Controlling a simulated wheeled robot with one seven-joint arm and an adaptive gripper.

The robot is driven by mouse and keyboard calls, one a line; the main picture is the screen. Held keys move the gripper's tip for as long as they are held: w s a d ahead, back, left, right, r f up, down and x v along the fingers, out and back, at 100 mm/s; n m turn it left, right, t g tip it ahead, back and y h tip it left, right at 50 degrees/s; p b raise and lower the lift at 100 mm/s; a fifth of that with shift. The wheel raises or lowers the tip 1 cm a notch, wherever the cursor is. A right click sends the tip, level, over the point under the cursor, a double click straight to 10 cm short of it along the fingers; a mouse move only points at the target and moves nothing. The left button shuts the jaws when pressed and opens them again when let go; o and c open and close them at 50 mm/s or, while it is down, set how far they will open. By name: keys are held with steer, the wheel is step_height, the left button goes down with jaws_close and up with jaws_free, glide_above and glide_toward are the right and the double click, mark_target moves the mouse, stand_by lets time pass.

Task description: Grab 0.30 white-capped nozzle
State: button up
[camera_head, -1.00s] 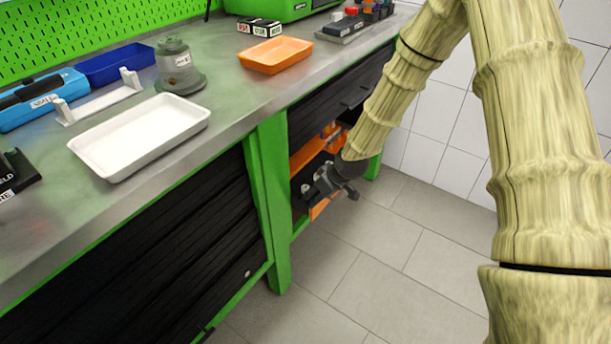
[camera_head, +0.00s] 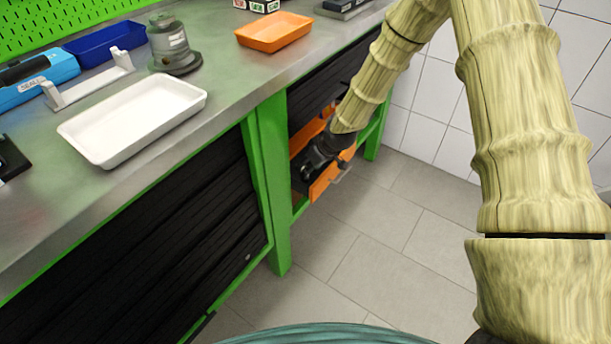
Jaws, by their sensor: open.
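No white-capped nozzle can be made out in the head view. My gripper (camera_head: 312,165) is at the open orange drawer (camera_head: 330,174) under the bench, reaching down into it. The gripper is dark and small here, open, with nothing seen between its fingers. The drawer's contents are mostly hidden by my gripper, my arm and the green bench leg.
The steel bench (camera_head: 215,112) carries a white tray (camera_head: 133,122), an orange tray (camera_head: 274,32), a blue bin (camera_head: 104,43) and a grey pump part (camera_head: 171,45). A green leg (camera_head: 273,180) stands just left of the drawer. The tiled floor (camera_head: 380,250) is clear.

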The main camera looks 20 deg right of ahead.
steer(key=x, duration=0.4)
steer(key=shift+s+f+b, duration=0.15)
steer(key=shift+s+b, duration=0.05)
steer(key=shift+b, duration=0.2)
steer(key=c, duration=1.1)
